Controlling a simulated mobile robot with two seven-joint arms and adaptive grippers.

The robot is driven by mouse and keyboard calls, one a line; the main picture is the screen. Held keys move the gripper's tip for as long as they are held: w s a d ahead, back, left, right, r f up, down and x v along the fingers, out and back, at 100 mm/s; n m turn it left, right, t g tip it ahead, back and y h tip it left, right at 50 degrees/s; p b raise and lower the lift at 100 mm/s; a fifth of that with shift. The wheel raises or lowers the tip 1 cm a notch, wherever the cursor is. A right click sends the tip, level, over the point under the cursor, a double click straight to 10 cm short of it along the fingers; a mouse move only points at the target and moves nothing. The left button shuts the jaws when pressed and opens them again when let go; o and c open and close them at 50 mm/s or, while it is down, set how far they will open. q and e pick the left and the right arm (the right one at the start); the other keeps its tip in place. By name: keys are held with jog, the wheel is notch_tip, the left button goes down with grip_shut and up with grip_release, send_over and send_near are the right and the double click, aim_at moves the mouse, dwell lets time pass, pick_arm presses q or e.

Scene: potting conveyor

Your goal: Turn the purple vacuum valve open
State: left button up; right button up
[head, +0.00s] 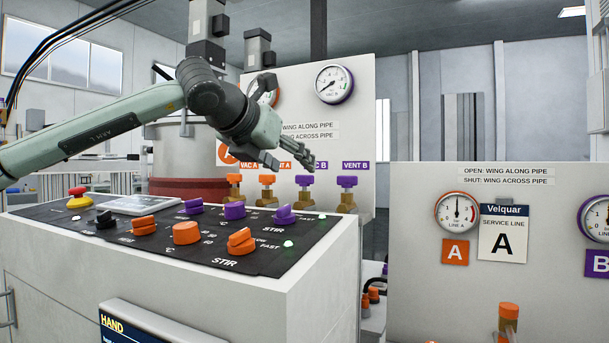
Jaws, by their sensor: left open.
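The purple vacuum valve (304,181) stands on the panel under a label partly hidden by my gripper, of which "C B" shows. Its wing looks set across its upright brass pipe. A second purple valve (347,183), under the label "VENT B", stands to its right and looks the same. My left gripper (296,161) is open and empty in the head view. Its fingers appear just above and left of the purple vacuum valve in the picture. I cannot tell the depth gap between them. My right gripper is not in view.
Orange valves (267,184) stand left of the purple ones. A console (120,235) with knobs and a red stop button (77,192) lies in front, below my arm. A gauge (334,84) sits above the valves. A service panel (425,285) stands at right.

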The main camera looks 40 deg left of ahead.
aim_at(304, 180)
pick_arm(q)
jog(key=p+x, duration=0.1)
jog(key=x, duration=0.4)
jog(key=shift+w+p, duration=0.15)
jog(key=shift+p, duration=0.15)
jog(key=shift+x, duration=0.75)
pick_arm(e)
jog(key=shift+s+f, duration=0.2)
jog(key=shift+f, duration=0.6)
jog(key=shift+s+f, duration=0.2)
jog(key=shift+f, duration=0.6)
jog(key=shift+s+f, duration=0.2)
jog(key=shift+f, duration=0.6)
pick_arm(q)
jog(key=shift+c, duration=0.6)
jog(key=c, duration=1.1)
jog(key=shift+o, duration=0.2)
